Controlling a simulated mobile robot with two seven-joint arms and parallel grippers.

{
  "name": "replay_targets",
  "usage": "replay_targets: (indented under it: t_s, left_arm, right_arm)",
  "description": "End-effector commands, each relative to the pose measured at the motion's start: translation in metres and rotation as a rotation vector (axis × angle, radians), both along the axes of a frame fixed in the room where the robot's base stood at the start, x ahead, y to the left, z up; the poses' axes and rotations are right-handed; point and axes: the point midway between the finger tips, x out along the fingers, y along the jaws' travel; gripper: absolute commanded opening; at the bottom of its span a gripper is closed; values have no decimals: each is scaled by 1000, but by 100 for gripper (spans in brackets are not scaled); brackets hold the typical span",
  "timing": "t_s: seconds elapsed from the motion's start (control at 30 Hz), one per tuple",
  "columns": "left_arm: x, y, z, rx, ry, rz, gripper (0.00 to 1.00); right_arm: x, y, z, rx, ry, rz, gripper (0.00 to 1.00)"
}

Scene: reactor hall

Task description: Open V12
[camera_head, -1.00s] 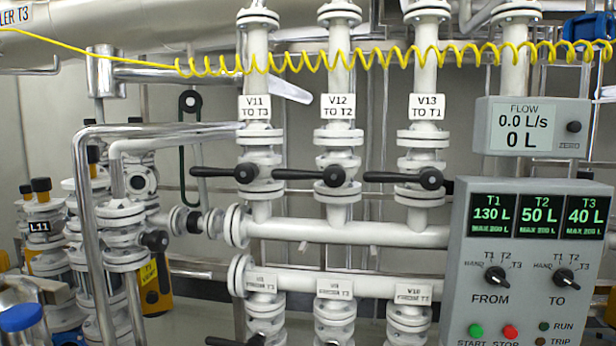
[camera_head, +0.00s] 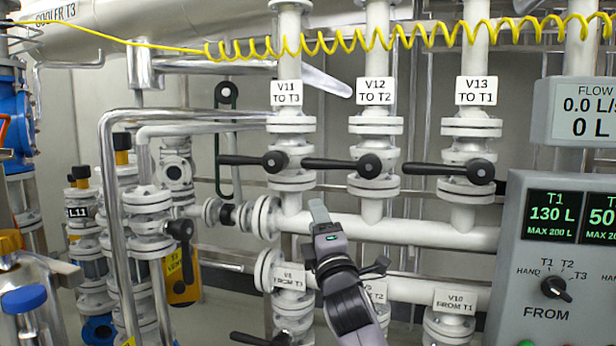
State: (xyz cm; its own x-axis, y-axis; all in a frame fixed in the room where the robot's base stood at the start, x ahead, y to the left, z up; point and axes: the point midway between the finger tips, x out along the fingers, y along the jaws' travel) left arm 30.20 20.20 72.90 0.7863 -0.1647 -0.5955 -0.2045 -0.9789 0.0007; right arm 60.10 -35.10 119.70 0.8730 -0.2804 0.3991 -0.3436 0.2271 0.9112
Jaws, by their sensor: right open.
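Valve V12 (camera_head: 374,184) is the middle of three white flanged valves, under the label "V12 TO T2" (camera_head: 376,92). Its black lever handle (camera_head: 342,165) lies horizontal, pointing left from a round hub, across the vertical pipe. My right gripper (camera_head: 320,212) is below and left of V12's handle, in front of the upper horizontal pipe. It points up, is empty and is apart from the handle. It is seen nearly edge-on. My left gripper is not in view.
V11's lever (camera_head: 247,162) and V13's lever (camera_head: 438,170) also lie horizontal, close on each side. Lower valves with labels sit behind my right arm. A control panel (camera_head: 560,260) stands at the right. A yellow coiled cable (camera_head: 400,40) hangs across the top.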

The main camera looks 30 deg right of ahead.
Motion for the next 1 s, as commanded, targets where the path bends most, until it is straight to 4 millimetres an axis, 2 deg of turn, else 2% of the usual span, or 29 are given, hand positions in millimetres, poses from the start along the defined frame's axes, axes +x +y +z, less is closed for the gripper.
replay_targets:
  t_s: [0.03, 0.1, 0.2, 0.37, 0.8, 1.0]
  left_arm:
    - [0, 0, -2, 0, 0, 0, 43]
    - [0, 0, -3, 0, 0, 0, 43]
    - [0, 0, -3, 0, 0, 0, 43]
    - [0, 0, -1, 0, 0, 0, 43]
    - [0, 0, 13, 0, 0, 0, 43]
    - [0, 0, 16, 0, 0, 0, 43]
  right_arm:
    - [-1, -6, 24, -44, -30, -41, 49]
    - [-3, -12, 46, -96, -52, -90, 49]
    - [-5, -17, 67, -142, -71, -136, 49]
    - [-3, -21, 79, -163, -77, -159, 49]
    - [38, -38, 105, -160, -77, -155, 49]
    - [48, -43, 111, -161, -76, -156, 49]
